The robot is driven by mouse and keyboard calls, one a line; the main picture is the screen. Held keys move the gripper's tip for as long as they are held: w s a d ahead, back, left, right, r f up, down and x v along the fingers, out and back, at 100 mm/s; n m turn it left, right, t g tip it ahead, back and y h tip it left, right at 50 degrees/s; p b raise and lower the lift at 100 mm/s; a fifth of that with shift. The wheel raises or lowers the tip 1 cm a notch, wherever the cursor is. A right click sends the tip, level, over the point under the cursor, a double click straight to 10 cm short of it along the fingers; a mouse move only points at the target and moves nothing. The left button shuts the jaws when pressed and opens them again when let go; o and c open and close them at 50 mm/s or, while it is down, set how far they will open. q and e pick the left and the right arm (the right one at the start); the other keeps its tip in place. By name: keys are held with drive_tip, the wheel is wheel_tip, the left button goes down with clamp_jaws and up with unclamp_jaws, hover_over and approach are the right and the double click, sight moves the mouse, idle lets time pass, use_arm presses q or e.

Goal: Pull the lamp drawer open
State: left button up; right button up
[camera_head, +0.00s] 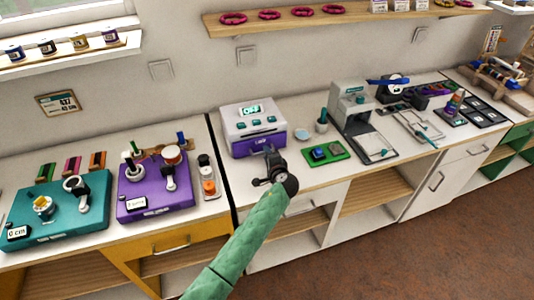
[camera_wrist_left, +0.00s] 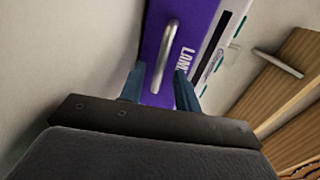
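In the left wrist view the purple drawer front (camera_wrist_left: 192,30) bears white lettering and a silver bar handle (camera_wrist_left: 166,52). My left gripper (camera_head: 271,155) is in front of the drawer, and its arm hides part of the counter edge. In the left wrist view its two fingers (camera_wrist_left: 160,86) are apart, with the handle's near end between or just beyond their tips. I cannot tell whether they touch it. My right gripper is in neither view.
A green tray (camera_head: 338,155) with a blue item and a small cup (camera_head: 321,126) stand right of the box. A grey machine (camera_head: 350,105) stands farther right. A purple board (camera_head: 155,209) and a teal board (camera_head: 85,228) lie to the left. Cabinet handles (camera_head: 172,249) project below the counter.

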use_arm(q)
drive_tip(key=shift+w+a+f, duration=0.1)
drive_tip(key=shift+w+f, duration=0.05)
drive_tip(key=shift+w, duration=0.15)
clamp_jaws()
drive_tip(key=shift+s, duration=0.1)
